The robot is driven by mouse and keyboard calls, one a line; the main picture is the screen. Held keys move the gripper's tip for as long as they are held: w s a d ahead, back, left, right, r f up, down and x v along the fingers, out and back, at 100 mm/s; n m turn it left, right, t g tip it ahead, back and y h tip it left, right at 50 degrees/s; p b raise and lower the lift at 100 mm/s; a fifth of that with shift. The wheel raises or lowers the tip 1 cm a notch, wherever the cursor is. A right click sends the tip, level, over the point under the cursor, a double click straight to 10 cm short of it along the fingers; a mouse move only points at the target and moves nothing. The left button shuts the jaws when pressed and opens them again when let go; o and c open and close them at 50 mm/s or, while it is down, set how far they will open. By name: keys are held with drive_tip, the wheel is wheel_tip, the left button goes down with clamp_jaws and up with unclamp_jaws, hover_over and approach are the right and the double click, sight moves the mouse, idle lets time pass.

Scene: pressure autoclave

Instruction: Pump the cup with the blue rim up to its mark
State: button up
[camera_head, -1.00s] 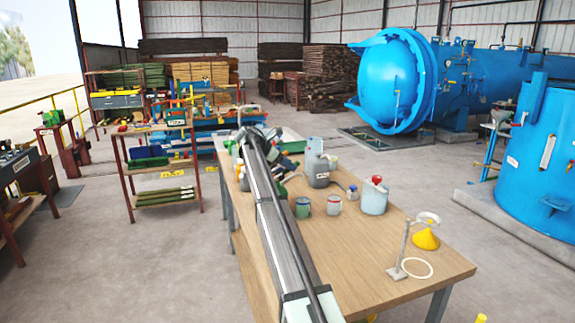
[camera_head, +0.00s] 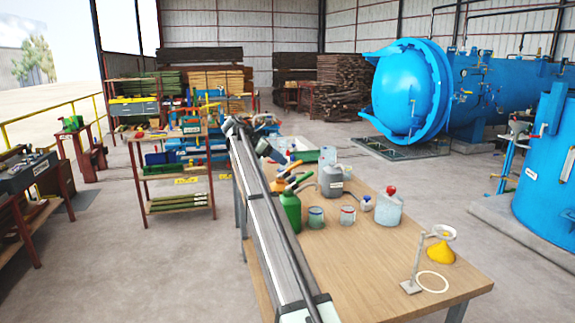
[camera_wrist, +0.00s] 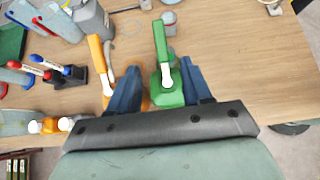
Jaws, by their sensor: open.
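The blue-rimmed cup (camera_head: 315,217) stands on the table, left of a similar red-rimmed cup (camera_head: 347,215). A green pump can (camera_head: 291,212) with a green lever stands just left of the cups; it also shows in the wrist view (camera_wrist: 181,92). An orange pump can with an orange lever (camera_wrist: 96,55) stands left of it in the wrist view, partly hidden by my left finger. My gripper (camera_wrist: 162,78) is open, its dark blue fingers on either side of the green can, as seen from above. I cannot tell whether they touch it. The cup's mark and contents are too small to read.
A grey canister (camera_head: 331,181) and a pale jar with a red knob (camera_head: 389,208) stand behind and right of the cups. The table's front (camera_head: 370,290) is clear.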

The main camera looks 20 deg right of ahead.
drive_tip(key=shift+v, duration=0.95)
drive_tip(key=h, duration=0.3)
approach(305, 175)
drive_tip(key=x, duration=1.2)
drive_tip(key=shift+d, duration=0.3)
drive_tip(key=shift+c, duration=0.4)
clamp_jaws()
